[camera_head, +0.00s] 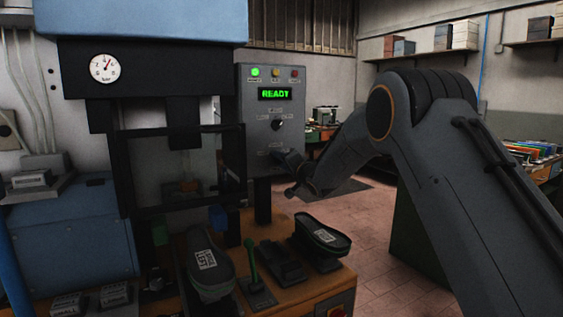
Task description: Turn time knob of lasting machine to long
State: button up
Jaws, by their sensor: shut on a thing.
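The grey control panel (240,130) of the machine stands upright at the middle, with a green READY display (275,94). A dark round knob (278,125) with a light pointer sits below the display, with small labels around it that are too small to read. My gripper (283,157) is at the lower part of the panel, below that knob, reaching in from the right. It is shut on a lower knob, which I take to be the time knob; its fingers hide that knob, so I cannot tell where it points.
A green lamp (255,72) is lit atop the panel. Below, the wooden bench (318,284) holds a shoe form (208,262), another shoe form (322,236) and a green-handled lever (253,268). The black press frame (122,175) stands left. Tiled floor (375,235) is open behind.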

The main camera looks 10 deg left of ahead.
jog(key=shift+m, duration=0.6)
jog(key=o, duration=1.1)
jog(key=shift+c, duration=0.2)
jog(key=b+v, duration=0.2)
jog(key=v, duration=0.5)
jog(key=shift+s+d, duration=0.3)
jog(key=shift+d+f, duration=0.1)
